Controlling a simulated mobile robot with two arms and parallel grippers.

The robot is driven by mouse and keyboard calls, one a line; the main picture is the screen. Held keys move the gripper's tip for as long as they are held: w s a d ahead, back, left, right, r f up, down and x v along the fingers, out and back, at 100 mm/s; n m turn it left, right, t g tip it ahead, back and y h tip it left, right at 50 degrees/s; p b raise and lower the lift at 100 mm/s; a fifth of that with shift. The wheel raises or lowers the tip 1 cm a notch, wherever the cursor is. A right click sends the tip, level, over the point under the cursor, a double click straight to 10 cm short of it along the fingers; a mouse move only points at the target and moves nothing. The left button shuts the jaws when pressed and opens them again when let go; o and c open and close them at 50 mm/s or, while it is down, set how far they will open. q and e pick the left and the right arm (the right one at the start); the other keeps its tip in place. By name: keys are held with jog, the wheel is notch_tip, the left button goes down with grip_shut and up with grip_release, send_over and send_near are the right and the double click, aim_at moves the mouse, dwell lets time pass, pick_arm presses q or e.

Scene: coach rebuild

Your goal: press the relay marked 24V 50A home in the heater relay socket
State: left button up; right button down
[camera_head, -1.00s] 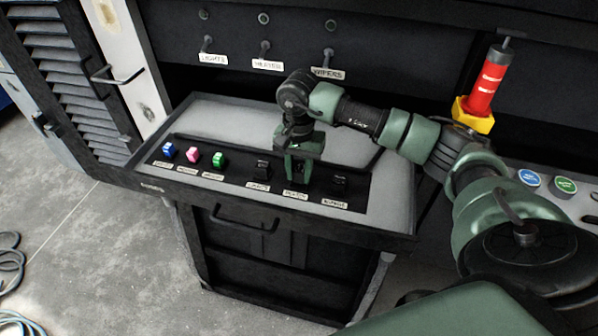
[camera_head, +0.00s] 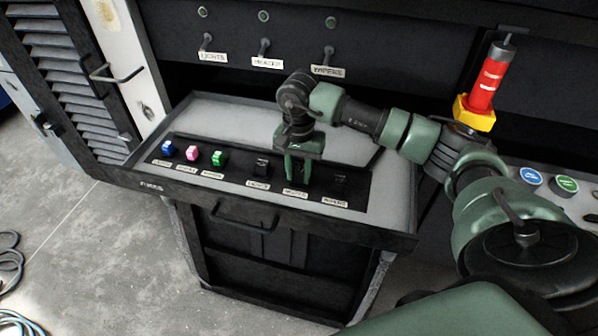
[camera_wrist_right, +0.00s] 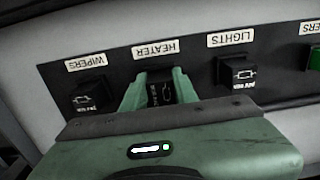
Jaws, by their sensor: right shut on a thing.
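My right gripper (camera_head: 298,177) points down at the heater place of the black strip in the drawer. It is shut on a black relay (camera_wrist_right: 161,91), which shows between the green fingers in the right wrist view. The relay's print is partly hidden, so I cannot read its rating. The HEATER label (camera_wrist_right: 155,48) is right beside it. The heater socket is hidden under the relay and fingers, and I cannot tell how deep the relay sits. My left gripper is out of view.
Black relays stand at LIGHTS (camera_head: 261,167) and WIPERS (camera_head: 340,181), on either side of the fingers. Blue (camera_head: 168,148), pink (camera_head: 191,153) and green (camera_head: 217,158) fuses stand to the left. The drawer's grey floor (camera_head: 222,116) is clear behind. A red pump (camera_head: 487,84) stands at right.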

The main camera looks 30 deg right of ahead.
jog(key=shift+s+f, duration=0.15)
jog(key=shift+f, duration=0.2)
dwell(0.4)
